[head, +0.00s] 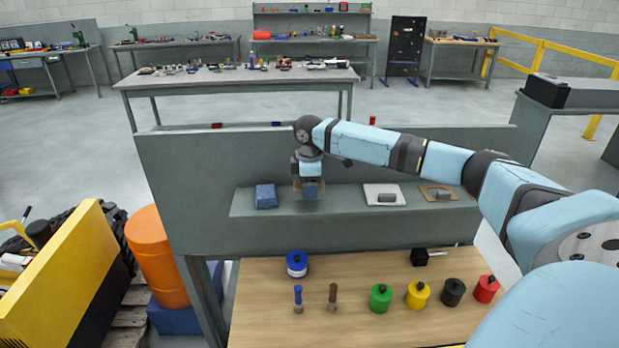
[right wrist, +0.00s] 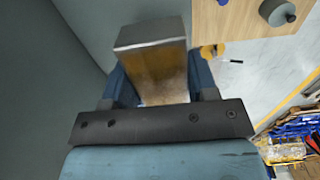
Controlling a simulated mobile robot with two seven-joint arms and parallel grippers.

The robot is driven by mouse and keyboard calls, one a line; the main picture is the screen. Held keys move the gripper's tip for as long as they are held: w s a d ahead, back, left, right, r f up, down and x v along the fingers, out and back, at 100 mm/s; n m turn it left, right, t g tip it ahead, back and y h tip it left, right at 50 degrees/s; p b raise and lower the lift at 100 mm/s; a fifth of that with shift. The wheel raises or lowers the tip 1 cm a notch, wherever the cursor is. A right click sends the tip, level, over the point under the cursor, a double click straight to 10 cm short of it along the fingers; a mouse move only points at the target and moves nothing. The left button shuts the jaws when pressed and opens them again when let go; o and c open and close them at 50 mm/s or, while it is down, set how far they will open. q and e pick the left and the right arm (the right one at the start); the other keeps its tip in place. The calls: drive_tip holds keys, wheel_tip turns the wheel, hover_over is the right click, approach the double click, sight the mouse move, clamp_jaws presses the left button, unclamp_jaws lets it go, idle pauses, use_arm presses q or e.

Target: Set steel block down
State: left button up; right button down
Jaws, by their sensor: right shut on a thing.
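My right gripper (head: 311,192) is over the raised grey ledge (head: 340,209), left of its middle. In the right wrist view the right gripper (right wrist: 160,95) is shut on the steel block (right wrist: 153,35), a rectangular piece with a grey end and a brownish, shiny long face. The block sits between the two blue fingers. In the head view the gripper mostly hides it, and I cannot tell whether it touches the ledge. My left gripper is not in view.
On the ledge are a blue block (head: 266,196) left of the gripper, and a white pad (head: 369,189) and a brown pad (head: 429,189), each with a grey piece. Several coloured knobbed cylinders, including a green one (head: 381,297), stand on the wooden tabletop (head: 345,326) in front.

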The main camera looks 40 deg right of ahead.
sight(309, 205)
wheel_tip(309, 205, down, 3)
drive_tip(key=shift+f+p, duration=0.1)
drive_tip(key=shift+p, duration=0.2)
drive_tip(key=shift+f, duration=0.15)
drive_tip(key=c, duration=0.8)
unclamp_jaws()
drive_tip(key=shift+f, duration=0.2)
drive_tip(key=shift+c, duration=0.2)
drive_tip(key=o, duration=0.4)
drive_tip(key=shift+r, duration=0.1)
drive_tip(key=shift+o, duration=0.2)
drive_tip(key=shift+r, duration=0.1)
wheel_tip(309, 205, up, 11)
drive_tip(key=b, duration=0.2)
drive_tip(key=shift+a+r+b, duration=0.1)
drive_tip(key=shift+b, duration=0.3)
drive_tip(key=shift+r, duration=0.4)
